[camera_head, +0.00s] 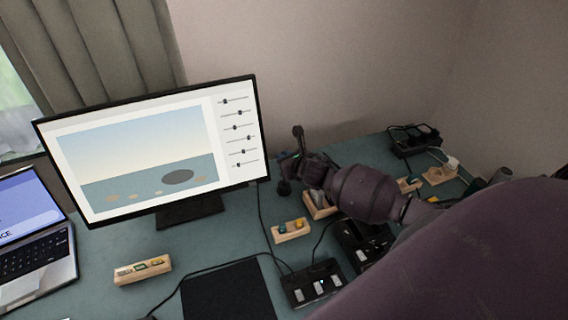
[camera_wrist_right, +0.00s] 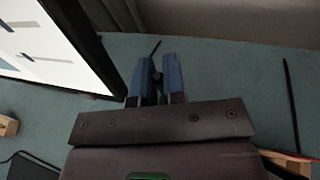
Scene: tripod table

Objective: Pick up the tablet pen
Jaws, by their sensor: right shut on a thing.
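My right gripper (camera_head: 284,172) is at the back of the desk, just right of the monitor. In the right wrist view its two blue fingers (camera_wrist_right: 158,78) are close together on a dark thing. A thin dark stick (camera_wrist_right: 155,48), which looks like the tablet pen, shows just past the fingertips in line with the gap. The fingers hide most of it. In the head view I cannot make the pen out. My left gripper is not in view.
The monitor (camera_head: 140,150) stands close left of the gripper. A laptop (camera_head: 35,240), a black pad (camera_head: 228,292), wooden blocks (camera_head: 291,230) (camera_head: 142,269) and black control boxes (camera_head: 312,283) are on the desk. Another thin dark strip (camera_wrist_right: 291,105) lies to the right in the wrist view.

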